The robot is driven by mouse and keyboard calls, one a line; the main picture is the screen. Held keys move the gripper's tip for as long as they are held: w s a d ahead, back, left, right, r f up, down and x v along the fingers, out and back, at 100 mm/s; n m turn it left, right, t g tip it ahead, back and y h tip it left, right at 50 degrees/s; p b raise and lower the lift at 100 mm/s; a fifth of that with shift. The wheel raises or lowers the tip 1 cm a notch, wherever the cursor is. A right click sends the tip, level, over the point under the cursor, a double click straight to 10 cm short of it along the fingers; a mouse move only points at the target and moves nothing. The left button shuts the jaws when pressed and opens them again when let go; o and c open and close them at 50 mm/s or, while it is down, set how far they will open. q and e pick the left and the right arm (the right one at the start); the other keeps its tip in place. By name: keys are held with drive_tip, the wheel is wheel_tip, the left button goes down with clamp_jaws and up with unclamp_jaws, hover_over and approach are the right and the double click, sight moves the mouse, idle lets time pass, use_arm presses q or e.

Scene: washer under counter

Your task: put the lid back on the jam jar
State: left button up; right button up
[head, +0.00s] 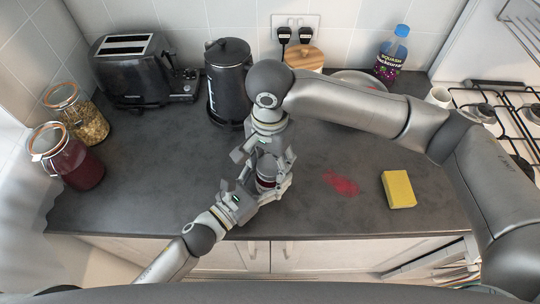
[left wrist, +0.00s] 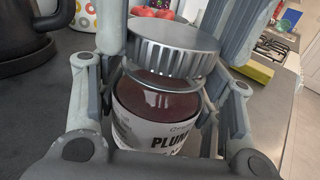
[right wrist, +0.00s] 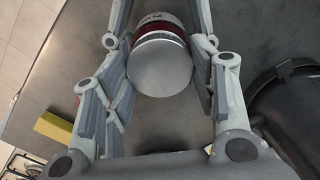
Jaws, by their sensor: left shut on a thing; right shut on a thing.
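The jam jar (left wrist: 150,115), with a white "PLUM" label and dark red jam, stands between the fingers of my left gripper (head: 262,184), which is shut on it. The silver lid (left wrist: 172,45) is over the jar's mouth, held by my right gripper (head: 268,152), whose fingers come down from above. In the left wrist view, clear glass shows under the lid's edge; I cannot tell if the lid is seated or just above the rim. In the right wrist view the lid's flat top (right wrist: 160,66) covers most of the jar. In the head view the grippers partly hide both.
A black kettle (head: 228,85) stands close behind the grippers, a toaster (head: 135,65) at back left. Two clip-top jars (head: 68,160) (head: 78,115) stand at left. A yellow sponge (head: 398,189) and red smear (head: 341,183) are at right. The counter's left middle is clear.

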use_arm(q)
clamp_jaws()
use_arm(e)
drive_tip(key=shift+f, duration=0.1)
drive_tip(key=m, duration=0.6)
drive_tip(key=shift+a+m, duration=0.1)
drive_tip(key=shift+m, duration=0.3)
drive_tip(key=m, duration=0.6)
drive_tip(key=o, duration=0.7)
drive_tip(key=shift+c, duration=0.3)
